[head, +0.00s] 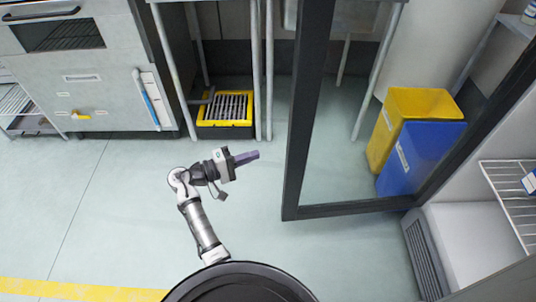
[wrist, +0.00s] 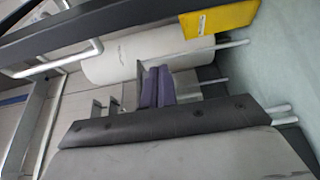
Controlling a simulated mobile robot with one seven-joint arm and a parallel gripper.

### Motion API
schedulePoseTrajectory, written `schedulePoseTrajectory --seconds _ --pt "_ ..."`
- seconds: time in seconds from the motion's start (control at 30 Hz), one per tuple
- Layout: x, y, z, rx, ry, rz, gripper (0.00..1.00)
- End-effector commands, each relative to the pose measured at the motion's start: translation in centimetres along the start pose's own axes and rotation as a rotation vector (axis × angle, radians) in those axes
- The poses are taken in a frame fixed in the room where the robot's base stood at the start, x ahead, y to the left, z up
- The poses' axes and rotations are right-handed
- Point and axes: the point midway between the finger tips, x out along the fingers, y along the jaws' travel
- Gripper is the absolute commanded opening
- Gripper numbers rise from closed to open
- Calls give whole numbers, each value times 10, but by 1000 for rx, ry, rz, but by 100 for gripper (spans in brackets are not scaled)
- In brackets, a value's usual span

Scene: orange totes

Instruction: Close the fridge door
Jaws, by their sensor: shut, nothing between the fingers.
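The fridge door (head: 303,110) is a glass panel in a dark frame. It stands open in the head view, swung out from the fridge (head: 468,232) at the right. My gripper (head: 250,156) is left of the door's free edge, with its purple fingers pointing right toward it. In the head view a gap shows between the fingertips and the frame. The fingers are together and hold nothing, as the wrist view (wrist: 156,86) also shows. A dark bar crosses the top of the wrist view; I cannot tell if it is the door frame.
A yellow bin (head: 420,103) and a blue bin (head: 418,158) show through the door's glass. A wire shelf (head: 510,190) is inside the fridge. A metal-legged table (head: 258,70) stands behind, with a yellow crate (head: 226,108) under it. The floor around my arm is clear.

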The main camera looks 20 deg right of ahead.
Motion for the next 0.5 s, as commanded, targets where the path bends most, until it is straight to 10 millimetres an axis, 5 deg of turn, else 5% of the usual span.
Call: schedulePoseTrajectory --seconds 0.5 --pt "100 1 1 1 -2 -2 0"
